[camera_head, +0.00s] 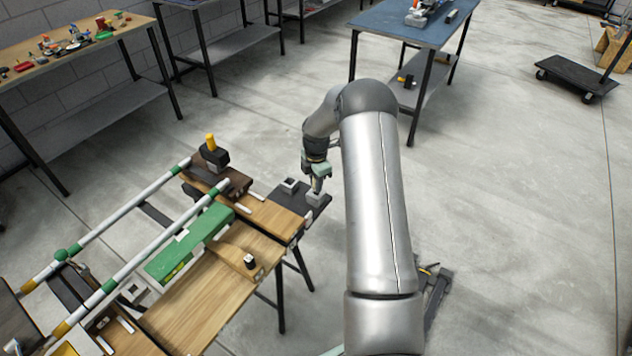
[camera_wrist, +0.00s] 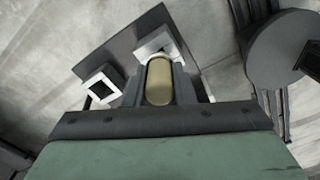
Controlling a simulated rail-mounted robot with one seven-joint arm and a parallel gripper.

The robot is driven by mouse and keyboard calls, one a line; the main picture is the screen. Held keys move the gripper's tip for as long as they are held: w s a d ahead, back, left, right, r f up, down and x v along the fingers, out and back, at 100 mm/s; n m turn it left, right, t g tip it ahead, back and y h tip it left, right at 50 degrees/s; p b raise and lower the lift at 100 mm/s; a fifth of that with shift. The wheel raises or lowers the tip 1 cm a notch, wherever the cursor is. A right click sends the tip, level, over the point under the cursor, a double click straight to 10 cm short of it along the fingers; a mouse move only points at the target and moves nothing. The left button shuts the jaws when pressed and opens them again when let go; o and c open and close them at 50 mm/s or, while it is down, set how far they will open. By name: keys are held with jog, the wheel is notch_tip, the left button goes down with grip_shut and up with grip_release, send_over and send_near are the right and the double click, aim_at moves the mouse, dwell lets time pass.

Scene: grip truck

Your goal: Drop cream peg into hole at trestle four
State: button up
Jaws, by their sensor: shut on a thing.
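The cream peg (camera_wrist: 160,82) is between the fingers of my gripper (camera_wrist: 158,72) in the wrist view. My gripper is shut on it. In the head view my gripper (camera_head: 317,184) is over the dark plate (camera_head: 303,209) at the workbench end; the peg cannot be made out there. One pale square block (camera_wrist: 152,42) lies just past the peg's tip, its hole mostly hidden. I cannot tell whether the peg touches or enters it. A second pale block (camera_wrist: 92,80) with an open dark square hole stands to the left. It also shows in the head view (camera_head: 289,184).
The wooden workbench (camera_head: 205,296) carries a green box (camera_head: 188,246), striped rails (camera_head: 130,205) and a dark block with a yellow knob (camera_head: 212,150). A blue table (camera_head: 400,20) and a cart (camera_head: 577,78) stand farther back. The floor at right is open.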

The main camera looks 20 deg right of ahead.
jog(key=shift+r, duration=0.35)
jog(key=shift+r+p, duration=1.4)
jog(key=shift+r, duration=1.2)
jog(key=shift+r, duration=0.1)
notch_tip(320, 180, up, 7)
jog(key=p, duration=0.3)
jog(key=shift+p, duration=0.4)
jog(key=shift+r, duration=0.1)
